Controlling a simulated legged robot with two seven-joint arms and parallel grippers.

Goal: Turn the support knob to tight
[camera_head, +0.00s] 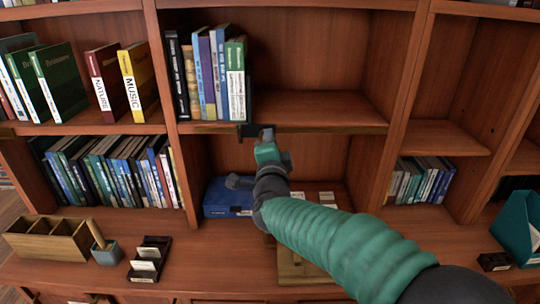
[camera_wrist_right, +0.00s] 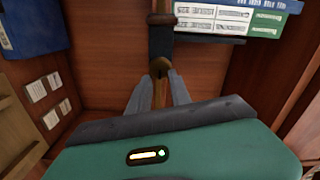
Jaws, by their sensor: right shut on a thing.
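The support knob (camera_wrist_right: 160,68) is a small brownish knob on a dark bracket (camera_wrist_right: 160,42), seen in the right wrist view. The bracket also shows in the head view (camera_head: 250,130), at the front edge of the middle shelf below the upright books. My right gripper (camera_head: 267,134) is at this shelf edge. In the right wrist view its two grey fingers (camera_wrist_right: 160,84) close in on the knob from both sides and are shut on it. The fingertips partly hide the knob, and no tight or loose mark can be read. My left gripper is not in view.
Upright books (camera_head: 219,75) stand left on the middle shelf (camera_head: 310,110), whose right part is bare. Below, a blue box (camera_head: 226,200) lies beside my arm. A wooden organiser (camera_head: 48,240), a card holder (camera_head: 150,258) and a teal file holder (camera_head: 515,225) stand on the counter.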

